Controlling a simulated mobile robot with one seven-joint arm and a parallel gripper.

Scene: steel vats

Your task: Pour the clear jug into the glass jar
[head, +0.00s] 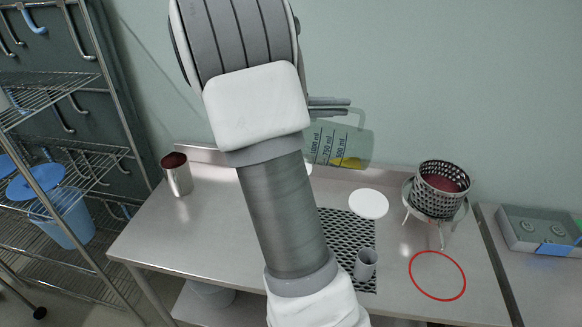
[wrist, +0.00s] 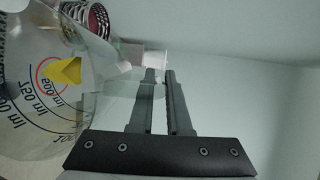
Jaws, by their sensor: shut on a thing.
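The clear jug (head: 338,142), with black ml markings, is held up above the table's back edge in the head view. It also fills the left of the wrist view (wrist: 110,95). A small yellow patch shows low in it; I cannot tell whether this is liquid or a mark. My gripper (head: 345,106) is shut on the jug at its upper side; its fingers also show in the wrist view (wrist: 160,76). The jug looks slightly tilted in the head view. I cannot make out a glass jar; my arm hides part of the table.
A perforated basket (head: 428,196) with dark red contents stands on a tripod at right. A steel cup (head: 180,181) stands at left. A small grey cup (head: 366,266) is on the black grate (head: 340,226). A white disc (head: 369,204) and red ring (head: 437,294) lie nearby.

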